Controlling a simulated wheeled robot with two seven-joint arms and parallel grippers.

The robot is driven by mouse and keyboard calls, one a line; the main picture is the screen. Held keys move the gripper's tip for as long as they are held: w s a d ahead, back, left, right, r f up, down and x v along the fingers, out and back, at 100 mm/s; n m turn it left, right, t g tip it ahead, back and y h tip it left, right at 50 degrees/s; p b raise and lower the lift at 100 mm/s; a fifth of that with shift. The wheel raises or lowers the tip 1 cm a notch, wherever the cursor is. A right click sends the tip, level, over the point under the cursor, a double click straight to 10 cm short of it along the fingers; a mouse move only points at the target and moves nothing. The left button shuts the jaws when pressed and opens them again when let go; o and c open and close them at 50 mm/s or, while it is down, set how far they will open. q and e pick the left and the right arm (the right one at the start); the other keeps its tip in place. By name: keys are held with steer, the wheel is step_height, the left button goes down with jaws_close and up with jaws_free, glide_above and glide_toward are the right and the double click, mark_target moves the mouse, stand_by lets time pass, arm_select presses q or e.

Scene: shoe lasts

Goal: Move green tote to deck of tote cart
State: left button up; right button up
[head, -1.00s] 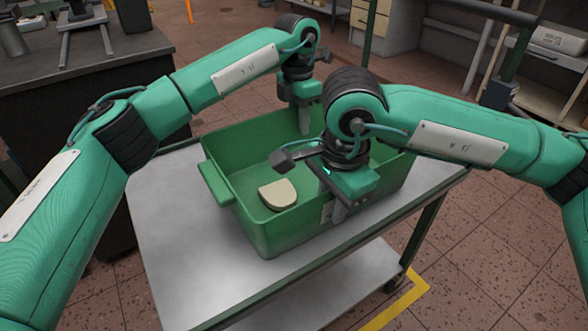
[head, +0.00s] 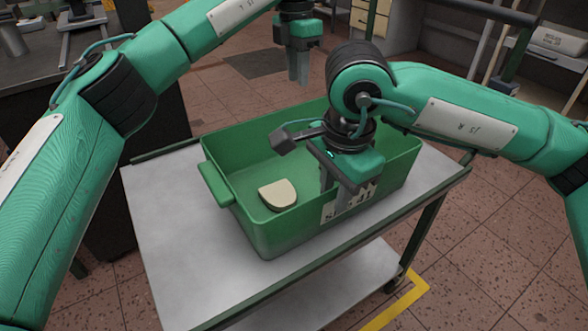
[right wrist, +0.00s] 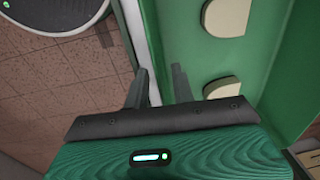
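The green tote (head: 290,235) stands upright on the grey metal top deck of the tote cart (head: 170,240). A pale shoe last (head: 278,194) lies inside it; the right wrist view shows two pale pieces (right wrist: 226,16) in the tote. My left gripper (head: 298,80) hangs above and beyond the tote's far wall, apart from it and empty; its finger gap is hard to see. My right gripper (head: 338,188) is at the near wall by the white label. In the right wrist view its fingers (right wrist: 160,88) are apart, with the tote's rim between them.
A dark workbench (head: 60,90) stands behind at the left. Shelving (head: 545,60) and drawers (head: 372,15) stand at the back right. The cart deck is bare left of the tote. Yellow tape (head: 400,305) marks the floor by the cart.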

step_height(320, 180, up, 9)
steer(key=shift+s+d, duration=0.15)
steer(key=shift+s, duration=0.1)
steer(key=shift+f, duration=0.15)
